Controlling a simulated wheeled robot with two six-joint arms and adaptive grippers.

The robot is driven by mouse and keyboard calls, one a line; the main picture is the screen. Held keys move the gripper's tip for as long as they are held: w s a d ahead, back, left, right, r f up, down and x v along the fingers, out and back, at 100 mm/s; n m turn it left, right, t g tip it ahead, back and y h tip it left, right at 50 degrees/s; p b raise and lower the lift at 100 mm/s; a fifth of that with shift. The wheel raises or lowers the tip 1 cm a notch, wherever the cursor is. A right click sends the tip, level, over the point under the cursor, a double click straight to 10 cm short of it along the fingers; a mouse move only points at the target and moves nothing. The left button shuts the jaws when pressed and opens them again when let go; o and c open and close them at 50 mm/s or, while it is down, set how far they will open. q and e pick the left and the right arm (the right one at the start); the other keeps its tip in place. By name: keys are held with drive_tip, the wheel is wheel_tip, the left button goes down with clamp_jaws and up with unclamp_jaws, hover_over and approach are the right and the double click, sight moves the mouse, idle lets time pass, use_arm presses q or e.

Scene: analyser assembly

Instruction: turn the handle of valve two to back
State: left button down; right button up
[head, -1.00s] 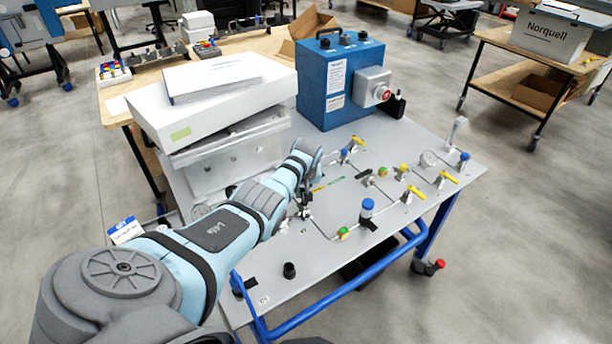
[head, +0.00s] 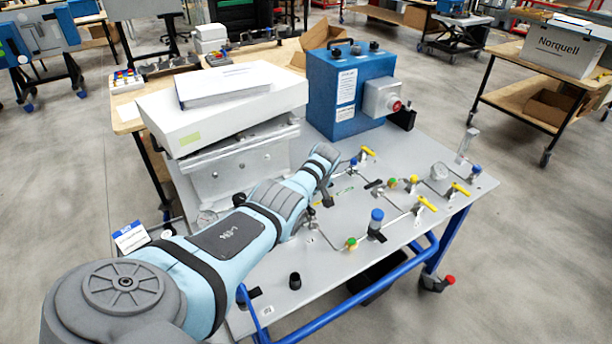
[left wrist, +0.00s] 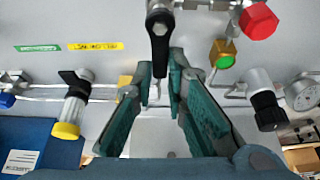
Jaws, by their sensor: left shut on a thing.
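The left wrist view shows a valve with a black lever handle (left wrist: 159,42) at the top centre, its metal body just above. The lever points down in the picture, toward my gripper. My left gripper (left wrist: 164,78) has its teal-lined fingers shut on the end of this lever. In the head view my left gripper (head: 326,197) reaches down to the panel at the end of my arm, and the arm and wrist hide most of the held handle. I cannot read a valve number. My right gripper is not in view.
A green label (left wrist: 38,48) and a yellow label (left wrist: 96,46) lie left of the valve. A red hexagonal cap (left wrist: 259,20) and a green-faced fitting (left wrist: 222,54) are to its right. A blue box (head: 345,95) stands at the panel's back. Yellow-handled valves fill the panel's right.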

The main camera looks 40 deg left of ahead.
sight(314, 213)
use_arm(q)
drive_tip(key=c, duration=1.6)
unclamp_jaws()
drive_tip(key=v, duration=1.2)
